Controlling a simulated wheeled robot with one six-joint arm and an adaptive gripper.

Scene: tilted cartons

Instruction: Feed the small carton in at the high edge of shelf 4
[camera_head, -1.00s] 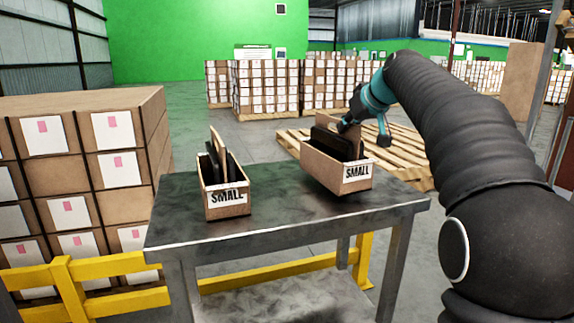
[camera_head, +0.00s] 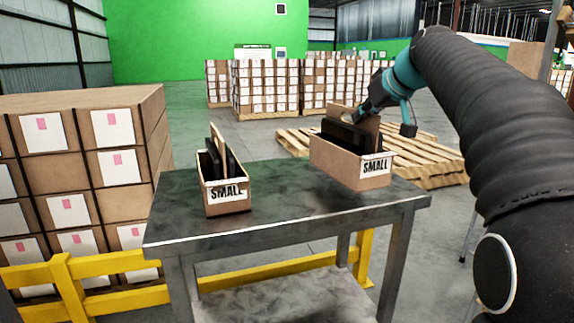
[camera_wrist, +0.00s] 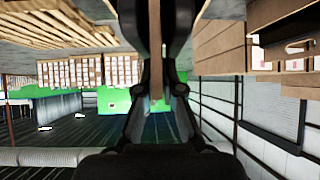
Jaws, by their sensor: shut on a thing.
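One small carton (camera_head: 345,168), an open brown box marked SMALL, is at the right part of the metal table in the head view. Dark items stand inside it beside an upright brown panel. My gripper (camera_head: 362,114) is at the top of this panel; its fingertips are partly hidden. In the wrist view my gripper (camera_wrist: 155,60) is shut with a thin brown strip between its fingers. The carton appears raised slightly above the table. A second small carton (camera_head: 226,196) stands on the table to the left. I cannot identify shelf 4.
The metal table (camera_head: 290,221) has bare space between the cartons. Stacked boxes (camera_head: 75,170) stand left, with a yellow rail (camera_head: 100,267) in front. A wooden pallet (camera_head: 430,163) lies behind the table, with palletised boxes (camera_head: 265,87) farther back.

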